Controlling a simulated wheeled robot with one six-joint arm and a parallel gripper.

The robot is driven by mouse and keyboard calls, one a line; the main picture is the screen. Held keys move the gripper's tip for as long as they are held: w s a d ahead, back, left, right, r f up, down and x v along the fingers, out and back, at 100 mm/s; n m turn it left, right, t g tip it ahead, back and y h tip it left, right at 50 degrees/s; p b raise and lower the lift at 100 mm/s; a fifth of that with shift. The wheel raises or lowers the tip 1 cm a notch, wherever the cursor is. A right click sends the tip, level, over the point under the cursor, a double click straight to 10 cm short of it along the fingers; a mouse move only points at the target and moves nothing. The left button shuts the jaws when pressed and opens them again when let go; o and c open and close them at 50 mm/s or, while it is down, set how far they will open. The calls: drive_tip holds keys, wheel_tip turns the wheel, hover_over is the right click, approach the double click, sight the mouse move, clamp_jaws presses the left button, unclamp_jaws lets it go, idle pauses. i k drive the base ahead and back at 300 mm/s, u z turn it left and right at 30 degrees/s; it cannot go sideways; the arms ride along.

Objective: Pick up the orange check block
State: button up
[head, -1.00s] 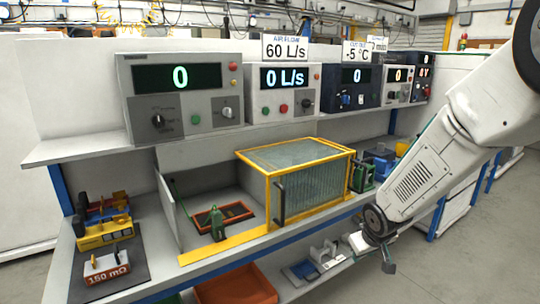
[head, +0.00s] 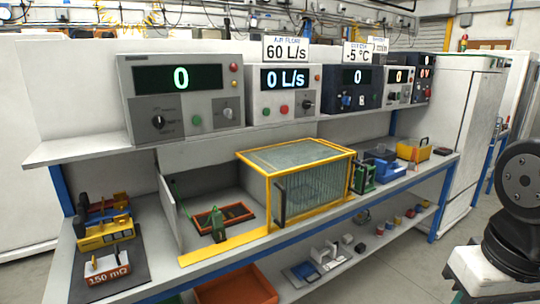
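The orange check block (head: 107,268) sits upright on a dark mat at the front left of the bench in the head view. My arm shows only at the lower right edge of the head view, far from the block. No gripper fingers can be made out there, and whether they hold anything is hidden.
A yellow block (head: 104,233) and darker blocks stand behind it on the mat (head: 138,262). A yellow-framed glass chamber (head: 298,185) stands mid-bench. A shelf with display units (head: 180,98) overhangs the bench. An orange bin (head: 235,287) is below.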

sight(100, 270)
drive_tip(key=u, duration=1.45)
